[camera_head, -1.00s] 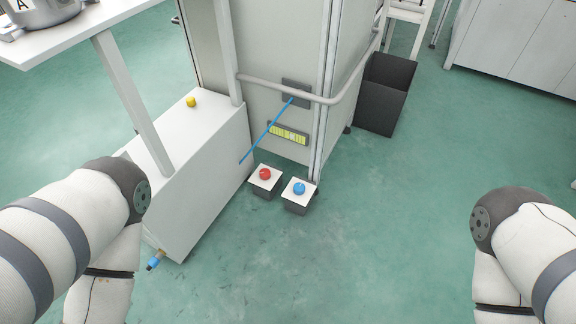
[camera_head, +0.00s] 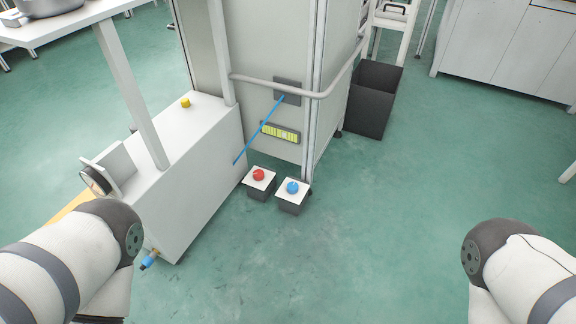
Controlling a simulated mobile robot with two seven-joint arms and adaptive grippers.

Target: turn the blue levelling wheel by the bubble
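A blue round wheel (camera_head: 292,187) sits on top of a small dark box with a white top, on the floor at the foot of the tall cabinet. A similar box with a red wheel (camera_head: 258,175) stands just left of it. A yellow-green level strip (camera_head: 280,133), slightly tilted, is on the cabinet's lower face above the boxes; its bubble is too small to make out. My left and right arms show only as upper links at the lower corners, well away from the wheels. Both grippers are out of view.
A rail (camera_head: 275,87) and a slanted blue rod (camera_head: 258,129) run across the cabinet front (camera_head: 262,55). A low white box (camera_head: 200,180) with a yellow button, a gauge (camera_head: 96,181) and a blue-handled valve (camera_head: 149,262) stand left. A black bin (camera_head: 372,105) stands right. The floor in front is clear.

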